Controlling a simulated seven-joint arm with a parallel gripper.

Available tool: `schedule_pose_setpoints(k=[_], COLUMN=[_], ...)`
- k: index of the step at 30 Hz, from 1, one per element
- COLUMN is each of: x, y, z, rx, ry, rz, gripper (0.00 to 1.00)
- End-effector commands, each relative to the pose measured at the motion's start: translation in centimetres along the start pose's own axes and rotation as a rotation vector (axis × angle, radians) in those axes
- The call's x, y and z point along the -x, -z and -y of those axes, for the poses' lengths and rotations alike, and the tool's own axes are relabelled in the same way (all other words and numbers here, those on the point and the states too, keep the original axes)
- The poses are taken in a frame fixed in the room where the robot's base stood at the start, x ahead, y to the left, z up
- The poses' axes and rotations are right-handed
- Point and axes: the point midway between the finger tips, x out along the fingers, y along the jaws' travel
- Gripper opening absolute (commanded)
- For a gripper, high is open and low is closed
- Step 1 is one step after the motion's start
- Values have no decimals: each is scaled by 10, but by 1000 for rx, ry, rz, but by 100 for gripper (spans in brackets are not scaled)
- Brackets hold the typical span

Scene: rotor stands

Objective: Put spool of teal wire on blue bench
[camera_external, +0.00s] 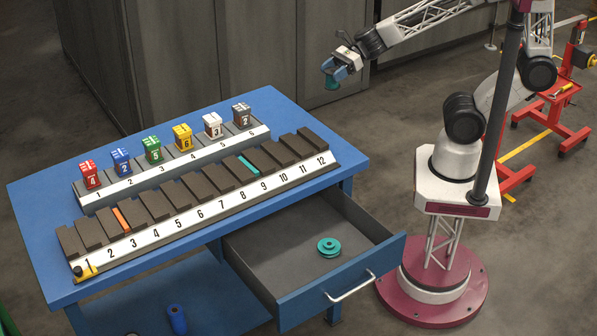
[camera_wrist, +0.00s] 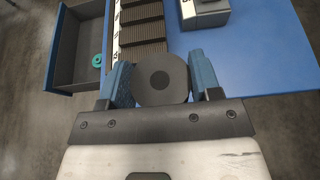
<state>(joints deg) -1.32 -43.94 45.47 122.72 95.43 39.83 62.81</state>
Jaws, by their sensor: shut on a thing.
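My gripper (camera_external: 341,68) is in the air behind the far right corner of the blue bench (camera_external: 308,118). It is shut on a small teal spool (camera_external: 331,84), which hangs under the fingers. In the wrist view, the held spool (camera_wrist: 160,78) shows only a dark grey round end with a darker centre, between the two blue fingers. The bench top (camera_wrist: 265,60) lies beyond and apart from it. A teal grooved wheel (camera_external: 329,247) lies in the open drawer; it also shows in the wrist view (camera_wrist: 97,60).
A long numbered rack (camera_external: 215,224) and a shorter rack (camera_external: 158,178) with several coloured blocks cover much of the bench. The drawer (camera_external: 290,262) sticks out at the front. A yellow thing (camera_external: 84,270) sits at the long rack's left end. The bench's far right corner is bare.

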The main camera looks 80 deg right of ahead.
Motion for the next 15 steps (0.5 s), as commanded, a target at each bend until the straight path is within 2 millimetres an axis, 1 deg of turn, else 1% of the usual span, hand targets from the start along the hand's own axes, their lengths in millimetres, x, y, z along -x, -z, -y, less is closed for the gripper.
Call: schedule_pose_setpoints(k=[11, 15], x=[-11, -19], y=[27, 46], z=[0, 0], rx=[-2, -3], ry=[0, -1], rz=[0, -1], gripper=[29, 29])
